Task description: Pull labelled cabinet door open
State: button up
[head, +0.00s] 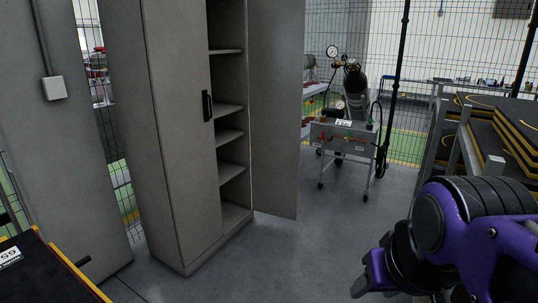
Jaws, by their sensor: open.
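A tall grey cabinet (120,115) stands left of centre in the head view. Its right door (275,110) is swung wide open, showing several shelves (229,136) inside that look empty. Its left door (180,130) is shut and carries a black vertical handle (207,105). I see no readable label on either door. My gripper (367,280) is at the bottom right on my purple and black arm. It is open and holds nothing that I can see. It is well to the right of the cabinet, apart from both doors.
A wheeled cart (343,138) with a gas bottle and gauges stands behind the open door. A rack (470,140) of dark, yellow-edged panels is at the right. A dark yellow-edged surface (40,275) fills the lower left corner. The grey floor (290,255) before the cabinet is clear.

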aim_at(176, 37)
jog(key=i+l+u, duration=0.1)
jog(key=i+u, duration=0.35)
jog(key=i+l+u, duration=0.25)
jog(key=u, duration=0.15)
jog(key=i+l+u, duration=0.15)
jog(key=i, duration=0.35)
jog(key=i+l+z, duration=0.1)
jog(key=i, duration=1.1)
